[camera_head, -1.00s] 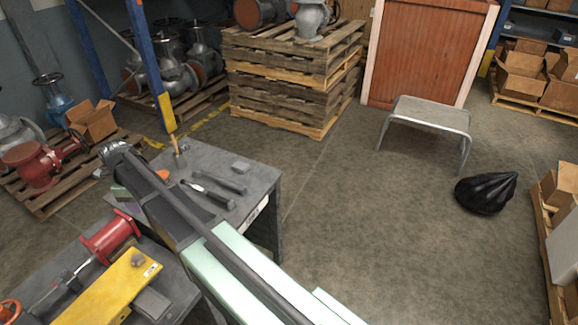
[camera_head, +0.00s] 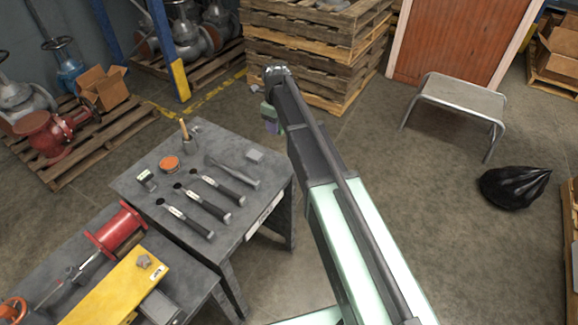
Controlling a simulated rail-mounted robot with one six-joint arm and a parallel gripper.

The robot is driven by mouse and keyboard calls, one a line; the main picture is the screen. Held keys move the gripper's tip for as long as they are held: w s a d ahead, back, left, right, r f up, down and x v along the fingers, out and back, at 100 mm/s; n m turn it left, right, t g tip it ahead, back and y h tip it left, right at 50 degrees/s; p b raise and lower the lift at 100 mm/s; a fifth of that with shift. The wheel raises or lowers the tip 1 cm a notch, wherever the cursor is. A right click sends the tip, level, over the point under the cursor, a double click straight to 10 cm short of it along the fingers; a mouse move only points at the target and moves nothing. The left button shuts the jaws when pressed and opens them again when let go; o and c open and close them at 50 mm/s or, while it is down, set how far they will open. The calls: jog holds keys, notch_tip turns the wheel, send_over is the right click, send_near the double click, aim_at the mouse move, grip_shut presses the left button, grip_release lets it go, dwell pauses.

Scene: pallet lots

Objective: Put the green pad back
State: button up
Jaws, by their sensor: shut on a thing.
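A small green pad (camera_head: 269,113) with a purplish part below it shows at the far end of my arm. My gripper (camera_head: 267,102) is shut on the pad. The arm hides part of both, and the fingertips are small and hard to make out. The gripper and pad appear beyond the right back side of the grey worktable (camera_head: 222,151), apart from its top in the picture. I cannot tell their height above the floor.
A yellow and red machine (camera_head: 110,290) stands at front left.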

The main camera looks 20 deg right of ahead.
aim_at(279, 170)
notch_tip(279, 170, down, 20)
jog(key=b, duration=1.9)
jog(key=shift+r, duration=0.2)
jog(key=shift+f, duration=0.15)
jog(key=o, duration=0.4)
jog(key=shift+f, duration=0.1)
jog(key=o, duration=0.4)
jog(key=shift+o, duration=0.2)
notch_tip(279, 170, up, 13)
jog(key=p, duration=1.2)
jog(key=shift+f, duration=0.2)
